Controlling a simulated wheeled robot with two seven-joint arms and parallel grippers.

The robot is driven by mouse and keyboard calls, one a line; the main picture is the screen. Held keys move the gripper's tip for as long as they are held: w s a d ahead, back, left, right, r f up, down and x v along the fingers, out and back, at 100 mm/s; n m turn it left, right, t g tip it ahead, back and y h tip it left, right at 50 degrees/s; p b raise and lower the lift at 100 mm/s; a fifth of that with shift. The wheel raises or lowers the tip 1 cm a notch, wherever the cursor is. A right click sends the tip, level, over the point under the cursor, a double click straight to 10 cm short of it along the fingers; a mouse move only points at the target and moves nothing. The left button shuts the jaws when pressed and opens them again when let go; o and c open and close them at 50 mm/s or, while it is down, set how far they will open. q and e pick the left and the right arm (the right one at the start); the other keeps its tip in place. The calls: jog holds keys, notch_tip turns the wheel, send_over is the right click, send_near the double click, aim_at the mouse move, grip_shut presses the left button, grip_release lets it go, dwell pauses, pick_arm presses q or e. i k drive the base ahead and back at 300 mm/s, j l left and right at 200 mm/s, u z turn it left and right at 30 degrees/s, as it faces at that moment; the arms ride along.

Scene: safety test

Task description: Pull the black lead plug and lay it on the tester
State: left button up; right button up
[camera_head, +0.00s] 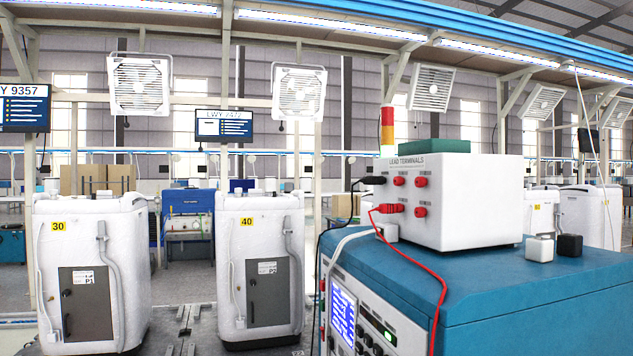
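The white lead terminal box (466,200), labelled LEAD TERMINALS, stands on the blue top of the tester (556,282) at the right. The black lead plug (373,181) sits at the upper left socket of the box's front. Its black cable (331,227) runs left and down over the tester's front edge. A red plug (387,209) sits at a lower socket, with a red cable (428,270) hanging down the front. The tester's front has a lit blue screen (343,313). Neither of my grippers shows in this view.
A white cube (540,248) and a black cube (569,245) lie on the tester top, right of the box. A red, yellow and green signal light (387,130) rises behind the box. White units numbered 30 (90,265) and 40 (260,260) stand at the left. The tester's front right top is bare.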

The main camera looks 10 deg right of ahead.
aim_at(370, 180)
jog(key=i+j+u, duration=0.2)
jog(key=i+j, duration=0.45)
jog(key=i+j+u, duration=0.2)
jog(key=i+j, duration=0.3)
jog(key=i, duration=0.15)
